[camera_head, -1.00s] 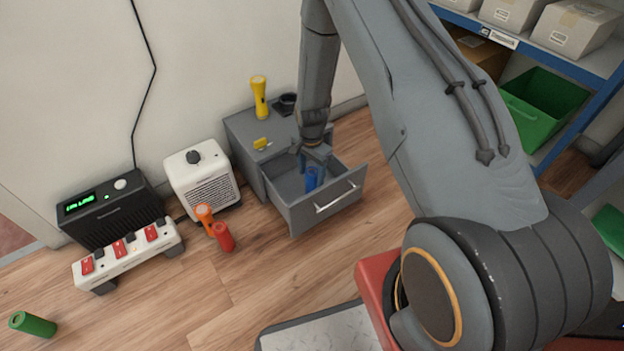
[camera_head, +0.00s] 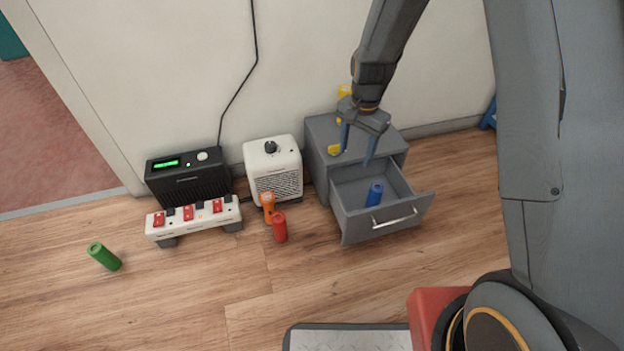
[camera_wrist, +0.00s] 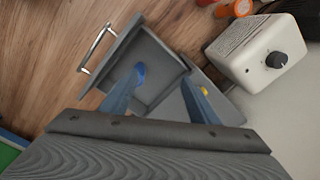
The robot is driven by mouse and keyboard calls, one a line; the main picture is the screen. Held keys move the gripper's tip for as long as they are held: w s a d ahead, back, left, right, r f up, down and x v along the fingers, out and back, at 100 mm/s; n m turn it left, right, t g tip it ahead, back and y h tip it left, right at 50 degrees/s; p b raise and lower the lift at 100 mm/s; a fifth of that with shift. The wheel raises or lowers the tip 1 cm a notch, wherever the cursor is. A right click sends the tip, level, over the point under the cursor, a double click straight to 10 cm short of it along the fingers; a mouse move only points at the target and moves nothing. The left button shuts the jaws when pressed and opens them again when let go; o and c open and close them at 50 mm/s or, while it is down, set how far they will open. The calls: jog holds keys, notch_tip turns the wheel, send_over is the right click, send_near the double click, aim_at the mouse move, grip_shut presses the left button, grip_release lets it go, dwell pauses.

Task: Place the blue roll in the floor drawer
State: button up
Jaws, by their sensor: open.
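The blue roll (camera_head: 374,194) is inside the open floor drawer (camera_head: 418,208), clear of my gripper. My gripper (camera_head: 356,160) is open and empty above the drawer and its grey cabinet (camera_head: 322,131), its two blue fingers spread. In the wrist view, the blue roll (camera_wrist: 140,69) shows only partly, just past the tip of one finger of my gripper (camera_wrist: 160,80). The drawer (camera_wrist: 160,47) is pulled out, with its silver handle at the front.
A white heater (camera_head: 273,166), orange flashlight (camera_head: 268,206), red roll (camera_head: 280,227), power strip (camera_head: 194,219), black box (camera_head: 187,178) and green roll (camera_head: 104,257) stand or lie to the left.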

jog(key=s+a+r+n, duration=0.3)
jog(key=s+a+r, duration=0.25)
jog(key=r, duration=0.25)
jog(key=s+a+r+n, duration=0.3)
jog(key=s+a+r, duration=0.1)
jog(key=s+r, duration=0.35)
jog(key=s+a+r+n+y, duration=0.1)
jog(key=s+r+n, duration=0.2)
jog(key=s, duration=0.7)
jog(key=s+a+r+n, duration=0.1)
jog(key=s+r+n, duration=0.3)
jog(key=s, duration=0.5)
notch_tip(320, 180, up, 2)
jog(key=shift+s+a+n+y, duration=0.15)
jog(key=shift+s+n+y, duration=0.15)
jog(key=shift+s+y, duration=0.1)
jog(key=shift+w, duration=0.1)
